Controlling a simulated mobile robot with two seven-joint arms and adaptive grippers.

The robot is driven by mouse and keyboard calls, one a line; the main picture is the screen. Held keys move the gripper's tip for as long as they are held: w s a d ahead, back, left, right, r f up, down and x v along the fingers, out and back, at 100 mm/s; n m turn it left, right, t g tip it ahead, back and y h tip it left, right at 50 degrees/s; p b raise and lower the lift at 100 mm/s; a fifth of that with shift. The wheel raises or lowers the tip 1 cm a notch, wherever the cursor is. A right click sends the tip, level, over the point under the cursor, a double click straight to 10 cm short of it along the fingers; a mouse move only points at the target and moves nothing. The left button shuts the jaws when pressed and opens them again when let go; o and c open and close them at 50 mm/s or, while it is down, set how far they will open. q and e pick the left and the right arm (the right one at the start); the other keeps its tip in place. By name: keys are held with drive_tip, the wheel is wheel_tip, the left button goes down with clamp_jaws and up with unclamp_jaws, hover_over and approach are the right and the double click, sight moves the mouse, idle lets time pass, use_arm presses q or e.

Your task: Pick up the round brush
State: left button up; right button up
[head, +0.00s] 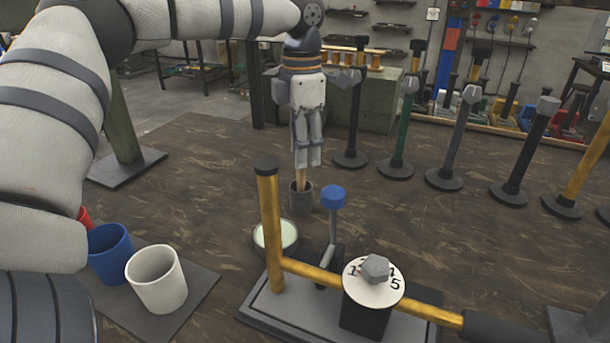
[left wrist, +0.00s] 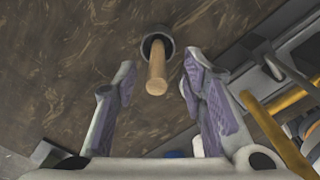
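A light wooden handle, which looks like the round brush (head: 299,181), stands up out of a small dark grey cup (head: 301,202) on the table. The rest of it is hidden inside the cup. My left gripper (head: 308,164) points down just above the cup, with its fingertips over the handle. In the left wrist view the handle (left wrist: 157,75) shows between the two spread fingers with a gap on both sides. The left gripper (left wrist: 160,70) is open and empty. My right gripper is in neither view.
A press with a brass-coloured bar (head: 270,225) and a blue-capped lever (head: 333,197) stands close in front. A pale green round dish (head: 275,237) is near the cup. Blue (head: 110,253) and white (head: 157,279) cups stand at left. Several posts line the right.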

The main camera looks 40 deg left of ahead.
sight(301, 174)
use_arm(q)
wheel_tip(301, 174, down, 6)
drive_tip(key=shift+a+f, duration=0.15)
drive_tip(key=shift+f, duration=0.05)
clamp_jaws()
drive_tip(key=shift+r, duration=0.1)
wheel_tip(301, 174, up, 10)
idle(0.4)
